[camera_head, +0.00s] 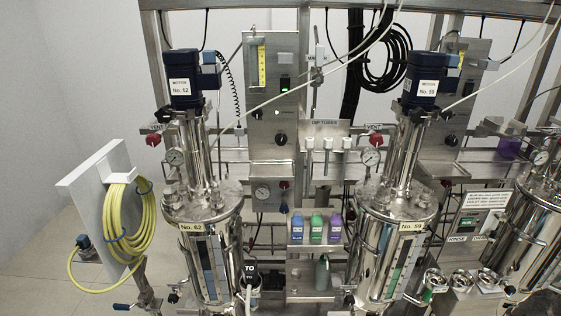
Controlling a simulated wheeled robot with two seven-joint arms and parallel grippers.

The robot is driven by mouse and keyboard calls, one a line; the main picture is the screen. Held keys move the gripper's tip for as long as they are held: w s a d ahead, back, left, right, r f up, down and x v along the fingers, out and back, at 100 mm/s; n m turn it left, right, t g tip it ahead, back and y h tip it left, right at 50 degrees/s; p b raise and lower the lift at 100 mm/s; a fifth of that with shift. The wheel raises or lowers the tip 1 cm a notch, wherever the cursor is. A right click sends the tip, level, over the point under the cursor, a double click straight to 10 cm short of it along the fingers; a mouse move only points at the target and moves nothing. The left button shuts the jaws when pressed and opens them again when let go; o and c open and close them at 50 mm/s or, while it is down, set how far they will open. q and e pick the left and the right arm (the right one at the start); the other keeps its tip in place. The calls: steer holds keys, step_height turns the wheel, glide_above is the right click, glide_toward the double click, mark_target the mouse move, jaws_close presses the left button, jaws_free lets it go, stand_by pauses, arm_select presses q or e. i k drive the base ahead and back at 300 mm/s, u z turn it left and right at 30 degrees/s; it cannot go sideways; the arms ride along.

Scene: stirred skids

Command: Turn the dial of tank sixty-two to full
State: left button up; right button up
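Tank No. 62 (203,255) is the shiny steel vessel left of centre, with a number plate (191,227) on its front. A blue motor (181,90) sits above it; its small label is hard to read. A steel control panel (266,105) stands just right of this motor. It carries a black dial (281,139), a green-lit switch (284,84) and a yellow scale (261,66). The dial's pointer setting is too small to read. Neither of my grippers is visible, and nothing is seen touching the dial.
Tank No. 59 (391,255) stands to the right, with a similar panel and black dial (451,140) behind it. A pale cable crosses in front of the panel. A yellow hose (128,222) hangs at left. Coloured bottles (316,228) stand on a shelf between the tanks.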

mark_target(282, 139)
steer(key=u, duration=0.65)
steer(key=i, duration=1.15)
steer(key=z, duration=0.65)
